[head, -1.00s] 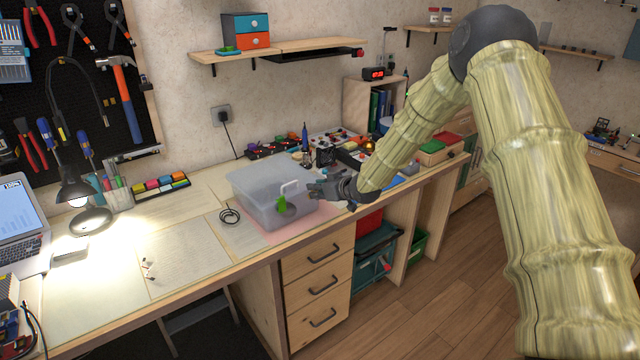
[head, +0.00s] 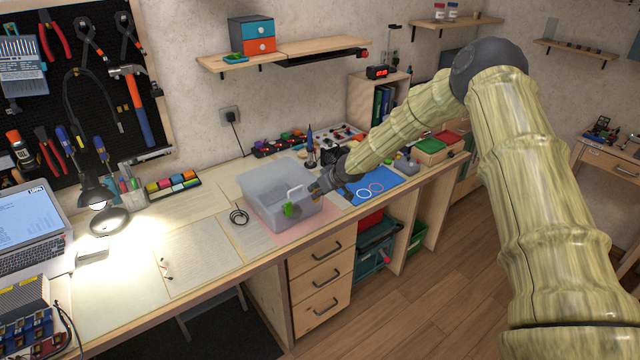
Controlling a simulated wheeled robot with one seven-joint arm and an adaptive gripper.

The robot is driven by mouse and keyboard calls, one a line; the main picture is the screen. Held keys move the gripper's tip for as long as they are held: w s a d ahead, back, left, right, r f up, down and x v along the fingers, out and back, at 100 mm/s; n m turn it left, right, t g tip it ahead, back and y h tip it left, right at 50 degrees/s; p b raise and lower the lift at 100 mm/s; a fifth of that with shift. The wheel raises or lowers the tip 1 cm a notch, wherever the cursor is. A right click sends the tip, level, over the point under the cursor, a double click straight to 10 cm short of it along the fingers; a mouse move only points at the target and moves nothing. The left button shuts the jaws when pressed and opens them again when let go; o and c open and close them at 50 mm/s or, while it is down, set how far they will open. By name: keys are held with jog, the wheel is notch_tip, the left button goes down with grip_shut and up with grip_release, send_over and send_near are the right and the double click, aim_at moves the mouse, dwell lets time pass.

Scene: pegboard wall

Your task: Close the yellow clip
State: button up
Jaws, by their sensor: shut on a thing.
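A translucent grey plastic box (head: 268,203) stands on the workbench. A green clip (head: 288,209) hangs on its near side, and a white handle-like part (head: 294,190) stands out near its right front corner. My gripper (head: 318,188) is at the box's right side, close against it. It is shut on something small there. The yellow clip does not show clearly; my gripper covers that side of the box, so I cannot tell the clip's position.
A pink mat (head: 290,235) lies under the box. A blue mat with rings (head: 384,186) lies to the right. A lit lamp (head: 102,210) and laptop (head: 30,230) stand at far left. The bench's front edge is close to the box.

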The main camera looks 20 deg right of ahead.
jog(key=shift+w+g+p, duration=0.15)
jog(key=shift+g+p, duration=0.15)
jog(key=shift+p, duration=0.4)
jog(key=o, duration=0.9)
jog(key=shift+a, duration=0.1)
jog(key=shift+c, duration=0.2)
jog(key=shift+r, duration=0.15)
jog(key=v, duration=1.1)
jog(key=shift+s+r, duration=0.25)
jog(key=shift+s, duration=0.05)
